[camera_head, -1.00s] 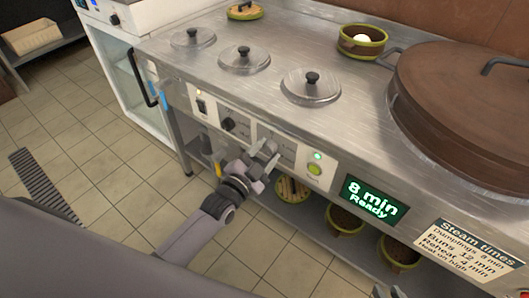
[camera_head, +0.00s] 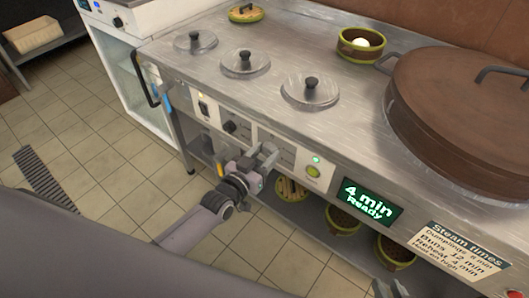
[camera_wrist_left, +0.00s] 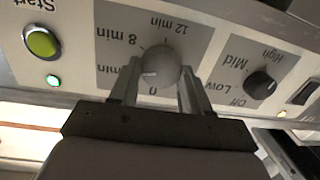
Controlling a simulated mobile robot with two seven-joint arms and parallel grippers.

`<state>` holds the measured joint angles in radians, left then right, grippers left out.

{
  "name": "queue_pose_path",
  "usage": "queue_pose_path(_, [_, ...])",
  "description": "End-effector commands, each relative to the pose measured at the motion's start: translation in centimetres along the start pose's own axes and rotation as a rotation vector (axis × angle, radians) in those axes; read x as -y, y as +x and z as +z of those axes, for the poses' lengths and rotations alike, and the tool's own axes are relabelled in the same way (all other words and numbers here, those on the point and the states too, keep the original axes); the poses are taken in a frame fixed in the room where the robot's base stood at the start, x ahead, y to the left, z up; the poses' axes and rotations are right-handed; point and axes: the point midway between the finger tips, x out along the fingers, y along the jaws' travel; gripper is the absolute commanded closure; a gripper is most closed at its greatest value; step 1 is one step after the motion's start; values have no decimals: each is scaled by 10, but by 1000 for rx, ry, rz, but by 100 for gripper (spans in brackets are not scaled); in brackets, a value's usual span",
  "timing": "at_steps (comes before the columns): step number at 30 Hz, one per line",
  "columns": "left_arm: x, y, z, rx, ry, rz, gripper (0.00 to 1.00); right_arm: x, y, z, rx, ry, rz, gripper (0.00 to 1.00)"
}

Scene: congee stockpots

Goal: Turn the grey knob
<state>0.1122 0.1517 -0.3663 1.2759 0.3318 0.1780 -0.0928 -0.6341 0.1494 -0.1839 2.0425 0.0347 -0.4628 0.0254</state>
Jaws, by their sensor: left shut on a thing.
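The round grey knob (camera_wrist_left: 163,62) sits on the timer dial in the left wrist view, where the panel appears upside down. Its white mark points left, toward the partly covered "min" label beside the 8 min label. My left gripper (camera_head: 266,157) is at the front panel, with one finger on each side of the knob, shut on it. The gripper hides the knob in the head view. The green display (camera_head: 369,203) reads "4 min Ready". A small grey piece at the bottom edge of the head view may be my right gripper (camera_head: 391,290); its jaws cannot be made out.
A black knob (camera_wrist_left: 259,84) marked Off, Low, Mid, High is beside the timer dial. The green start button (camera_wrist_left: 41,43) is on the other side, with a lit green lamp (camera_wrist_left: 53,81) near it. Lidded pots and a large brown lid (camera_head: 465,105) top the steel counter.

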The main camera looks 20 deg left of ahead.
Motion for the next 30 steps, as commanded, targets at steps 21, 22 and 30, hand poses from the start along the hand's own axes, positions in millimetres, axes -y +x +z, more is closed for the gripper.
queue_pose_path(21, [2, 0, 0, 21, -278, 16, 83, -1, -2, -2, 1, -5, 0, 69])
queue_pose_path(22, [2, 0, 1, 21, -279, 16, 83, -1, -2, -2, 1, -5, 0, 69])
queue_pose_path(30, [2, 0, 1, 21, -278, 16, 83, 0, -2, -1, 3, -4, -1, 69])
